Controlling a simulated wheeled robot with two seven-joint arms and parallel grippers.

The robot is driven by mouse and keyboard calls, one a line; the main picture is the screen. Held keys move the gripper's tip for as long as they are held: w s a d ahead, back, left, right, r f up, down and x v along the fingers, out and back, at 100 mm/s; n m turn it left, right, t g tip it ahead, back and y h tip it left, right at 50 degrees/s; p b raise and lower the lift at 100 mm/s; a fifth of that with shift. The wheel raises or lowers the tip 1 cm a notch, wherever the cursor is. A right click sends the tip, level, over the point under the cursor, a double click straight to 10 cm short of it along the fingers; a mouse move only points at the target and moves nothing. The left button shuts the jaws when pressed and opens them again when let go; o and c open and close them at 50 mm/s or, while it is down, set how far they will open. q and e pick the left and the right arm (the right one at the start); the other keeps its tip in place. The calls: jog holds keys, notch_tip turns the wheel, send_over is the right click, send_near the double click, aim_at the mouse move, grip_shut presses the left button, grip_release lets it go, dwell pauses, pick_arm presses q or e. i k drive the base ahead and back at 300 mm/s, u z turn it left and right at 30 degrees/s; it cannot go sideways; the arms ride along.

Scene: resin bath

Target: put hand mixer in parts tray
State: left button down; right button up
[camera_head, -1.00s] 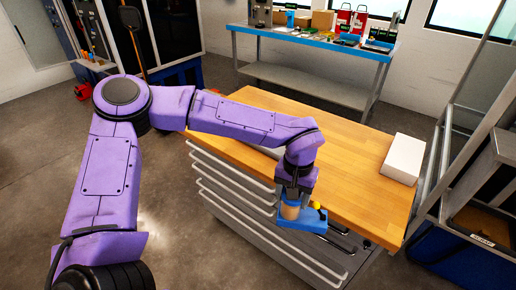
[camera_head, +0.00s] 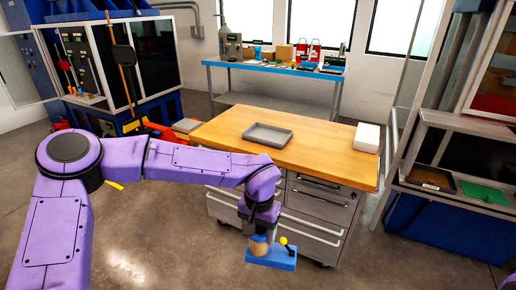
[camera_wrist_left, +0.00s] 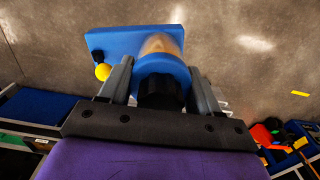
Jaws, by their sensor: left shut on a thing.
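The hand mixer, a blue block-like body (camera_head: 270,258) with a tan round part and a yellow knob on a black stalk, hangs from my left gripper (camera_head: 261,228). In the left wrist view, my left gripper (camera_wrist_left: 160,85) has a finger on each side of the mixer's black and blue round part, and the blue body (camera_wrist_left: 115,42) lies beyond them. The parts tray, a shallow grey tray (camera_head: 251,138), lies empty on the wooden-topped cabinet. The mixer is in front of the cabinet's drawers in the picture, apart from the tray. My right gripper is not in view.
The wooden top (camera_head: 310,165) has free room around the tray. A white box (camera_head: 367,138) stands at its right edge. A blue workbench (camera_head: 290,69) with several items is behind. A shelf with trays (camera_head: 482,193) is on the right.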

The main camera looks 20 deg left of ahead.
aim_at(268, 135)
jog(key=u, duration=0.75)
jog(key=i, duration=1.15)
jog(key=z, duration=0.2)
